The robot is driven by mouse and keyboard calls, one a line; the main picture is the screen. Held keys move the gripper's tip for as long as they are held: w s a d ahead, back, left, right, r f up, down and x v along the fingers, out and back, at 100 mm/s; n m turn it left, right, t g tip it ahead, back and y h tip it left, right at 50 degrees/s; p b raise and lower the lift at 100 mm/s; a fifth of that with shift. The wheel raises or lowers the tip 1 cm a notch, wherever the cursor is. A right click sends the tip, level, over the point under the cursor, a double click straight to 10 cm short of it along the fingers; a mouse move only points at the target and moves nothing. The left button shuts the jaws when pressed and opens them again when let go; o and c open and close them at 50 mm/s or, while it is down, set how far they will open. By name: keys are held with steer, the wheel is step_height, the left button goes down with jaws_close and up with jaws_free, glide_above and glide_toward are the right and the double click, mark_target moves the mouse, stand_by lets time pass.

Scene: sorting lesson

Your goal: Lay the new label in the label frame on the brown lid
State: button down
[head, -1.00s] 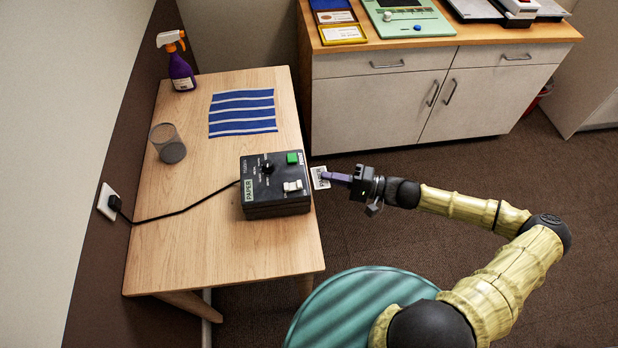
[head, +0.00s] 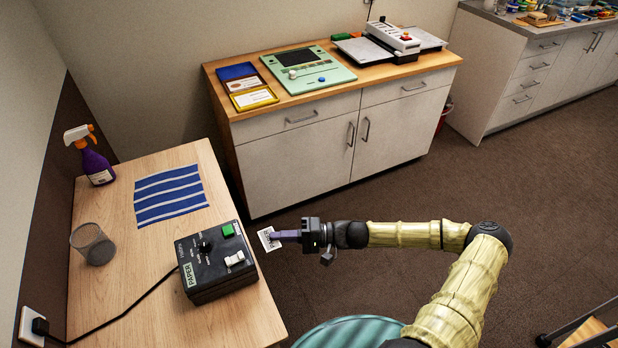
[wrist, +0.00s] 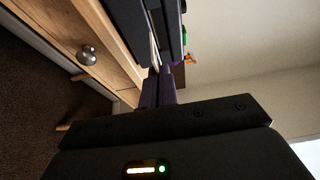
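The new label is a small white card (head: 268,239) with dark print. My gripper (head: 277,237) is shut on it and holds it in the air just right of the black label machine (head: 215,262). The card also shows edge-on in the wrist view (wrist: 154,50), between the fingers (wrist: 158,88). The black machine has a green button, a dial, a white switch and a "PAPER" plate on its front. No brown lid and no label frame can be made out in these frames.
The wooden table (head: 130,285) also bears a spray bottle (head: 93,156), a mesh cup (head: 92,244) and a blue striped sheet (head: 168,192). A cabinet (head: 300,150) behind carries a green device (head: 307,70) and small framed cards (head: 253,98). A grey counter (head: 530,35) stands far right.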

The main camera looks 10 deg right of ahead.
steer(key=d+r+m+t+h+p, duration=0.1)
steer(key=d+m+t+p, duration=0.1)
steer(key=d, duration=0.4)
steer(key=w+d+r+m+t+h+p, duration=0.1)
steer(key=d+r+m+t+h+p, duration=0.1)
steer(key=d+t+p, duration=0.3)
steer(key=d+m+t, duration=0.1)
steer(key=d, duration=0.1)
steer(key=shift+d+r+m, duration=0.25)
steer(key=shift+d+m, duration=0.05)
